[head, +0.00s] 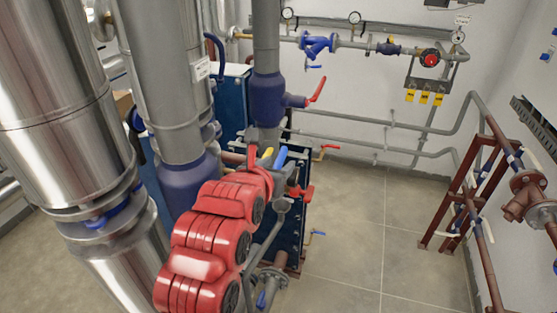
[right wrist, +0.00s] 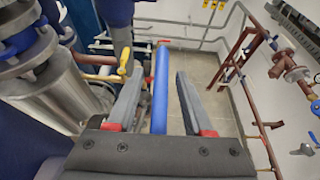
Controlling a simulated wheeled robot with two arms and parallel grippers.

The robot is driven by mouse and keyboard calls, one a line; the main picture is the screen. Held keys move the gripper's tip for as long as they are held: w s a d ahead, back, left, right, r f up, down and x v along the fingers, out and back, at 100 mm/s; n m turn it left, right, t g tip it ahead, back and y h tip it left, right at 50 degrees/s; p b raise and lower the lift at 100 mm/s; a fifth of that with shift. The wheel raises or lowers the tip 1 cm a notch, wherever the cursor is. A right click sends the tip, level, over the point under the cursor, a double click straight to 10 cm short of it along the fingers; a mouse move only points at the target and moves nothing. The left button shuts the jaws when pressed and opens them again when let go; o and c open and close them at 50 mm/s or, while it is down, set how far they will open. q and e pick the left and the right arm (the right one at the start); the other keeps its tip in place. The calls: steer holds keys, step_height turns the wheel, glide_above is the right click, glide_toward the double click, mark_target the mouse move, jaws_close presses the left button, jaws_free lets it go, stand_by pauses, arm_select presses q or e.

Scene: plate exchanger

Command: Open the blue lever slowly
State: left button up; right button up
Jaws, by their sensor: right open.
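The blue lever (right wrist: 160,95) is a long straight bar that runs between the two fingers of my right gripper (right wrist: 159,70) in the right wrist view. The fingers are open, one on each side of it, with a visible gap to each. In the head view a blue lever end (head: 281,157) shows just beyond my red right arm. My right gripper (head: 277,178) is there beside it, small and partly hidden by the arm. The valve under the lever is hidden. My left gripper is not in view.
A yellow lever (right wrist: 123,61) is close left of the gripper. A red lever (head: 317,90) sits on the blue-wrapped pipe. Large metal pipes (head: 55,90) stand left. A brown pipe frame (head: 470,190) stands right. The tiled floor (head: 350,230) between is clear.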

steer(key=shift+s, duration=0.1)
steer(key=shift+c, duration=0.9)
jaws_close()
stand_by(0.4)
